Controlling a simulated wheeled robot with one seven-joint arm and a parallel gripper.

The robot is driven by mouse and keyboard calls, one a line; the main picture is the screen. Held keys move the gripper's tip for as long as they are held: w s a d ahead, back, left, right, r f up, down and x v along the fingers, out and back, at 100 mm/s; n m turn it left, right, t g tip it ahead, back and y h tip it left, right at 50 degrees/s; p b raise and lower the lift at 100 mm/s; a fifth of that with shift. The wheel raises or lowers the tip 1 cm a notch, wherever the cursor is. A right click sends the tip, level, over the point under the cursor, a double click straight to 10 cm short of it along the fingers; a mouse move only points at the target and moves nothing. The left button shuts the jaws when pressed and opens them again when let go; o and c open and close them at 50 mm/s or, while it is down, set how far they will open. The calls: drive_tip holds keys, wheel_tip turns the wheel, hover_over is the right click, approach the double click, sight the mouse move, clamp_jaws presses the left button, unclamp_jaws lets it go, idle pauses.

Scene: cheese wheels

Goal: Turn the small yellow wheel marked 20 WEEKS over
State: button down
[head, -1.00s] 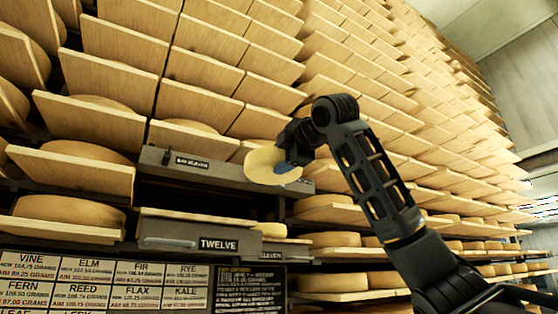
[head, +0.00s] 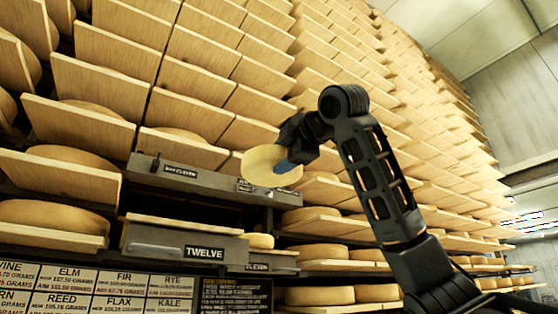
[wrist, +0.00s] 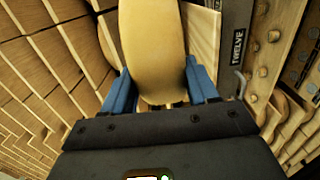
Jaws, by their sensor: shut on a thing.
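A small yellow cheese wheel (head: 268,166) is held in the air by my gripper (head: 288,166), in front of the shelf front at the middle of the head view. Its flat face is turned toward the head camera and tilted. I can make out no 20 WEEKS mark on it. In the wrist view the wheel (wrist: 151,45) stands between the two blue fingers of my gripper (wrist: 160,98), which are shut on it from both sides. Its far edge runs out of the wrist view.
A grey drawer labelled TWELVE (head: 180,244) sits below left, with a board on top. Another small yellow wheel (head: 259,241) rests to its right. Racks of boards with large wheels (head: 62,214) fill the wall. Placards (head: 90,285) hang at lower left.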

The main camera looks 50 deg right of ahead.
drive_tip(key=shift+b+v, duration=0.5)
drive_tip(key=shift+v, duration=1.7)
drive_tip(key=shift+r, duration=0.1)
